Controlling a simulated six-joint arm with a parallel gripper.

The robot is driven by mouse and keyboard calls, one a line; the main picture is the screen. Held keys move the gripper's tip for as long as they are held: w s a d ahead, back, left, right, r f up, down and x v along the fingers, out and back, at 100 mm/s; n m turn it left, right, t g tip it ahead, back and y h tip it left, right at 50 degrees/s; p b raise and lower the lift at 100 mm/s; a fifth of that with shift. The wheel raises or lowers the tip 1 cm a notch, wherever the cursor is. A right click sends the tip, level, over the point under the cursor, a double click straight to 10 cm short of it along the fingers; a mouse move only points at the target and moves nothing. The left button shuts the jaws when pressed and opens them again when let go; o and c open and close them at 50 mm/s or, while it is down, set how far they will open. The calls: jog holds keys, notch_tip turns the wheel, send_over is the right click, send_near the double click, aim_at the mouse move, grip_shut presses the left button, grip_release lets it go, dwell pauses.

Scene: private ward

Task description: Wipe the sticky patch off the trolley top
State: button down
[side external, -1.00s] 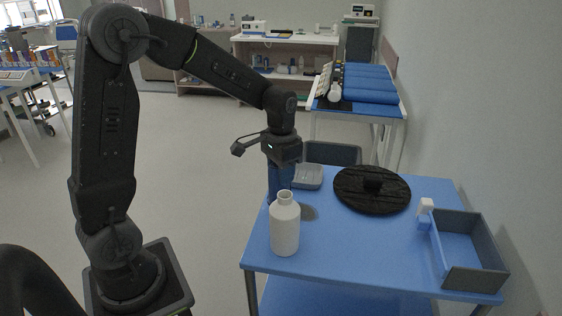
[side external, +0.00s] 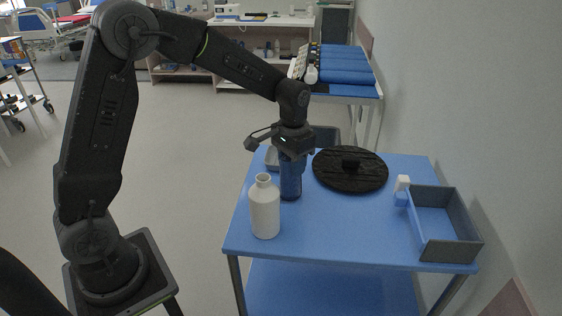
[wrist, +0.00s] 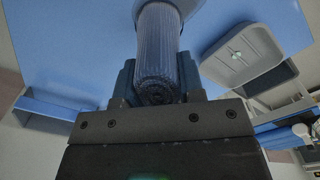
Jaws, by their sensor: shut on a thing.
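My gripper (side external: 291,158) is shut on a blue ribbed cylinder (side external: 291,182), held upright with its lower end at or near the blue trolley top (side external: 330,225). I cannot tell whether it touches. In the wrist view the cylinder (wrist: 158,50) stands between the jaws, with a pale grey rounded shape (wrist: 190,6) at its far end. I cannot tell if that shape is the patch or part of the held thing. The grey patch is not clearly visible in the side view now. A white bottle (side external: 265,210) stands just in front of the gripper, to its left.
A grey dish (side external: 271,160) lies behind the gripper, partly hidden; it shows in the wrist view (wrist: 243,58). A round black lid-like disc (side external: 335,180) lies at back right. An open box (side external: 450,250) and a small white-and-blue item (side external: 402,191) stand right. The front middle is clear.

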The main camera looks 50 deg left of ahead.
jog(key=shift+w+d, duration=0.55)
jog(key=shift+d, duration=0.05)
jog(key=shift+s+a+r, duration=0.1)
jog(key=shift+s+a, duration=3.3)
jog(key=shift+a, duration=0.05)
notch_tip(320, 180, up, 8)
jog(key=shift+d, duration=0.1)
